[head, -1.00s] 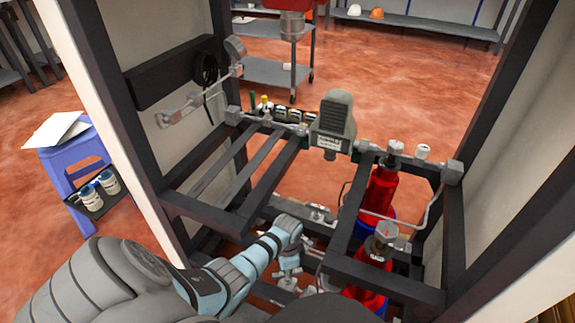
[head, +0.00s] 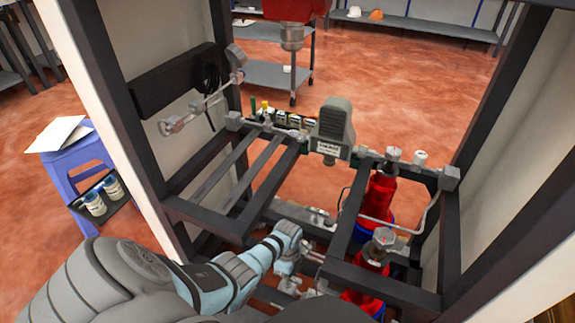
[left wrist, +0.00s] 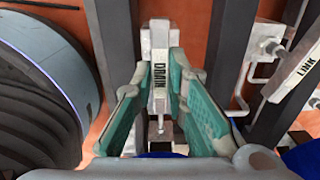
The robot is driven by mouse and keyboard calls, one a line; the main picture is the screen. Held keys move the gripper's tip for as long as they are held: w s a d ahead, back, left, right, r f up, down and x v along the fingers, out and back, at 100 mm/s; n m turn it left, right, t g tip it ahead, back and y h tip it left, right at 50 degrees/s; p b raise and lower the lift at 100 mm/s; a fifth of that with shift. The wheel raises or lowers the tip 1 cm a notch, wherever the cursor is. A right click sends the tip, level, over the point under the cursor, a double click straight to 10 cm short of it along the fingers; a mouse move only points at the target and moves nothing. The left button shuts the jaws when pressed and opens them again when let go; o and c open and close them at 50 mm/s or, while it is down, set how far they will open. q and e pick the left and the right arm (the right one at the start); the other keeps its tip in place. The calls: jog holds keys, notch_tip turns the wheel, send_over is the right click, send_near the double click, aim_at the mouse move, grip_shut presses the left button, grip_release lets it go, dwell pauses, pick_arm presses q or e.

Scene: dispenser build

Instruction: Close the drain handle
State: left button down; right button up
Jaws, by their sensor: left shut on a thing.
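The drain handle is a pale grey bar with a "DRAIN" label (left wrist: 159,68) in the left wrist view, lying between the two teal finger pads. My left gripper (left wrist: 156,112) is shut on it. In the head view my left gripper (head: 290,258) is low in the frame's centre, below the front bars. Its fingertips and the handle are small and partly hidden there by my wrist. My right gripper is not in view.
Dark frame bars (head: 270,185) surround the work space. Red cylinders (head: 378,200) stand to the right of my left gripper. A grey device (head: 333,125) sits above on the rear rail. A "LINK" label (left wrist: 306,68) shows beside pipe fittings.

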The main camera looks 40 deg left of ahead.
pick_arm(q)
jog(key=shift+d, duration=0.1)
dwell(0.3)
jog(key=c, duration=1.8)
grip_release()
jog(key=shift+o, duration=1)
jog(key=shift+r, duration=0.15)
notch_tip(320, 180, up, 12)
jog(key=shift+f, duration=0.2)
